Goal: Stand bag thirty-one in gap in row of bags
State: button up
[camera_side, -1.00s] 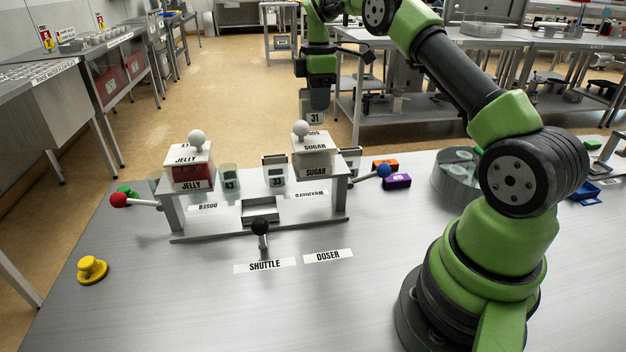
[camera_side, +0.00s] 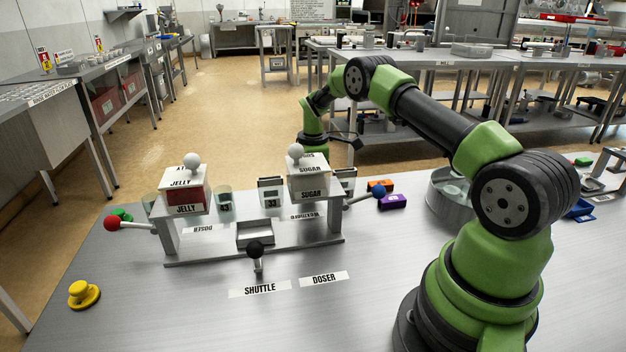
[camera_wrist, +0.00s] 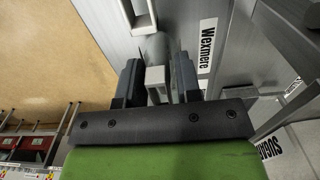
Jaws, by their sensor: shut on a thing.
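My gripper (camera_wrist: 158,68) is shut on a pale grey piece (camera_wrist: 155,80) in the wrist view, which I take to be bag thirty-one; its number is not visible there. In the side view the gripper and held bag are hidden behind the sugar box (camera_side: 309,180), with my wrist coming down behind it. A numbered bag (camera_side: 271,194) stands left of the sugar box, and another dark-fronted one (camera_side: 346,180) stands right of it. A greenish container (camera_side: 225,201) stands farther left. The row behind the sugar box is hidden, so I cannot tell whether the held bag touches down.
The jelly box (camera_side: 185,188) and sugar box stand on a metal bench frame. A red-knobbed lever (camera_side: 112,223) and a blue-knobbed lever (camera_side: 379,191) stick out at its sides.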

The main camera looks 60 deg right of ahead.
jog(key=shift+f, duration=0.5)
jog(key=o, duration=1)
jog(key=shift+f, duration=0.1)
